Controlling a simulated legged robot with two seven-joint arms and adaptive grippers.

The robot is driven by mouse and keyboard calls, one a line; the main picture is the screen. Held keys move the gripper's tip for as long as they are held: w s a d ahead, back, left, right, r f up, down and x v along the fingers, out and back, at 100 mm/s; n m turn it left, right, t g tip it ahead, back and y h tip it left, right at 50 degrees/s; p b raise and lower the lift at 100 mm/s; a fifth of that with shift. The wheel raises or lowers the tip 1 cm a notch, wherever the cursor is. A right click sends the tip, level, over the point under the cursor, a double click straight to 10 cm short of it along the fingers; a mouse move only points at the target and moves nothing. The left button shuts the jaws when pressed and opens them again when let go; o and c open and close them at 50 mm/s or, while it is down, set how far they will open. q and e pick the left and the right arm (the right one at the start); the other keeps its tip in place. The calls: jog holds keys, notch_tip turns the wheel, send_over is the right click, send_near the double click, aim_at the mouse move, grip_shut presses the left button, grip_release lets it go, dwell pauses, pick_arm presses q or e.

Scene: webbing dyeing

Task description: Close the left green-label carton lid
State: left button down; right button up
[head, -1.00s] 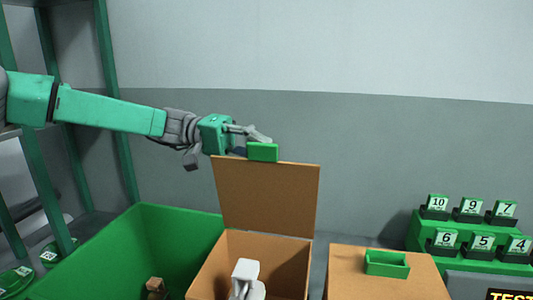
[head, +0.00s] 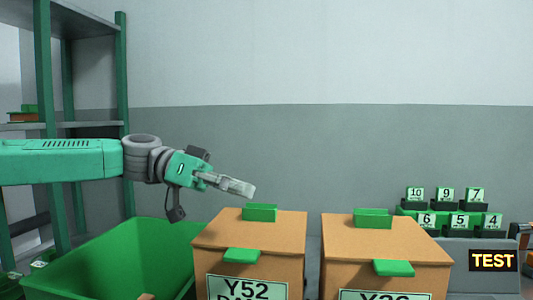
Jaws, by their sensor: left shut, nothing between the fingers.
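The left carton (head: 225,265) is brown cardboard with a green-framed label reading Y52 on its front. Its lid (head: 285,230) lies down flat over the top, so the inside is hidden. A green block (head: 260,213) sits at the lid's back edge and a green tab (head: 241,256) at its front edge. My left gripper (head: 243,189) is above the back left of this lid, its fingers together, empty, and apparently apart from the lid. My right gripper is not in view.
A second brown carton (head: 340,250) stands closed to the right, with a narrow gap between. A green bin (head: 110,255) is at the left, before a green shelf rack (head: 125,100). Numbered green blocks (head: 445,195) and a TEST sign (head: 492,261) are at the right.

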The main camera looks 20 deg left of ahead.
aim_at(237, 253)
pick_arm(q)
jog(key=f+m+b, duration=0.1)
jog(key=f, duration=0.1)
jog(key=s+f+m+b, duration=0.1)
jog(key=f+b, duration=0.1)
jog(key=s+f+t+b, duration=0.1)
jog(key=f+b, duration=0.1)
jog(key=f, duration=0.1)
jog(key=shift+s+a+m, duration=0.15)
jog(key=shift+m, duration=0.25)
jog(key=shift+s+d+f+b, duration=0.15)
jog(key=shift+d+f+b, duration=0.25)
jog(key=shift+f+b, duration=0.4)
jog(key=shift+f, duration=0.2)
jog(key=shift+a+f, duration=0.1)
